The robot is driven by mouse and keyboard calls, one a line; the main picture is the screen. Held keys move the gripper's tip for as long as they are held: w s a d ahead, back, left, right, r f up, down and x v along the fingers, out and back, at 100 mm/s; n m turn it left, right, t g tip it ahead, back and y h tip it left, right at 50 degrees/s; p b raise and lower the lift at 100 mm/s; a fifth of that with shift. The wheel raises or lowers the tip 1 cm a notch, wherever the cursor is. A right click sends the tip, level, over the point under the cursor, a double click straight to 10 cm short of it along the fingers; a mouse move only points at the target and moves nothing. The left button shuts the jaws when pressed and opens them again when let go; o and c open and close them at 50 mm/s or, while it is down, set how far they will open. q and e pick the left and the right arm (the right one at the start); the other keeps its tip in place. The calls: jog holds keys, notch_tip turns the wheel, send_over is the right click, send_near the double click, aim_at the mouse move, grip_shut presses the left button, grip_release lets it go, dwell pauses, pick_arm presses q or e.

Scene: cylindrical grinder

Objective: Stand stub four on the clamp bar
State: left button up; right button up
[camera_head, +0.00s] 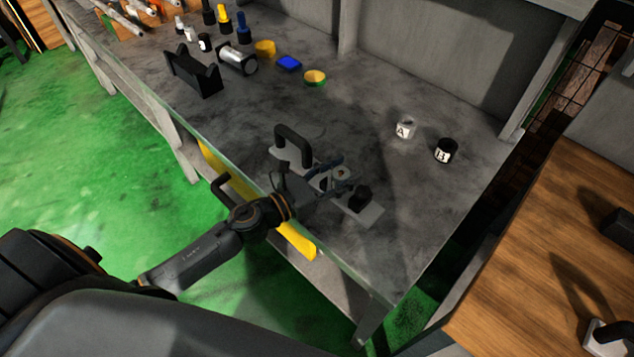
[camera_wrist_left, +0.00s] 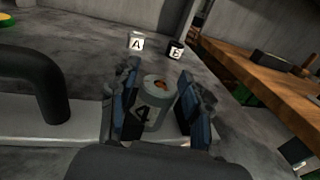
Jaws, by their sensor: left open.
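Stub four (camera_wrist_left: 156,103) is a small grey cylinder with a hollow top and a dark 4 on its label. In the wrist view it stands upright between the two fingers of my left gripper (camera_wrist_left: 154,105), which are open with gaps beside it. The stub's grey top also shows in the head view (camera_head: 342,173).
White pot A (camera_head: 405,129) and black pot B (camera_head: 445,151) stand to the right on the bench (camera_head: 395,245). A wooden table (camera_head: 540,260) is at right.

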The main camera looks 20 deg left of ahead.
pick_arm(q)
jog(key=b+v, duration=0.3)
jog(key=v, duration=0.7)
jog(key=shift+f, duration=0.2)
jog(key=shift+s+a+r, duration=0.1)
jog(key=shift+s+a, duration=0.25)
jog(key=shift+s, duration=0.25)
